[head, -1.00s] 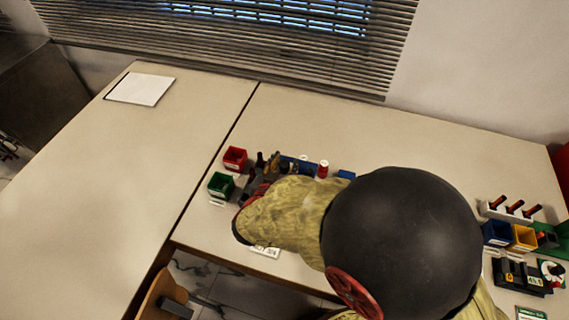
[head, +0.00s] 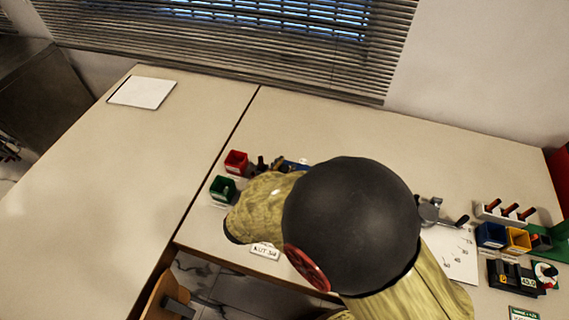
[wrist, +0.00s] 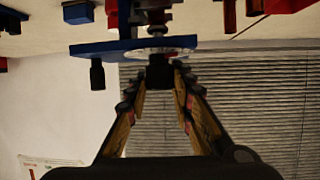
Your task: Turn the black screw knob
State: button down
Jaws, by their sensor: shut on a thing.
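In the wrist view, which looks upside down, a black knob (wrist: 160,76) sits under a pale disc (wrist: 160,55) on a blue plate (wrist: 105,48). My gripper (wrist: 160,82) has its two fingers on either side of this knob and is shut on it. The fingertips hide part of the knob's sides. A second black knob (wrist: 97,75) hangs apart to the left of the fingers. In the head view my own arm hides the gripper and the held knob.
In the head view, a red bin (head: 236,161) and a green bin (head: 223,188) stand left of my arm. A white label (head: 265,250) lies in front. At right are a metal crank (head: 430,209), a blue bin (head: 491,234) and a yellow bin (head: 517,240). The left table is mostly clear.

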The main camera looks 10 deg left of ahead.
jog(key=shift+r+m+h+p, duration=0.25)
jog(key=shift+m+h+p, duration=0.8)
jog(key=shift+p, duration=0.8)
jog(key=shift+f+g+h+p, duration=0.1)
jog(key=shift+g+h+p, duration=0.2)
jog(key=shift+h+p, duration=0.15)
jog(key=shift+f+m, duration=0.1)
jog(key=shift+m, duration=0.15)
jog(key=c, duration=1.6)
grip_release()
jog(key=shift+c, duration=0.2)
jog(key=shift+o, duration=0.7)
jog(key=shift+s, duration=0.1)
jog(key=v, duration=1.2)
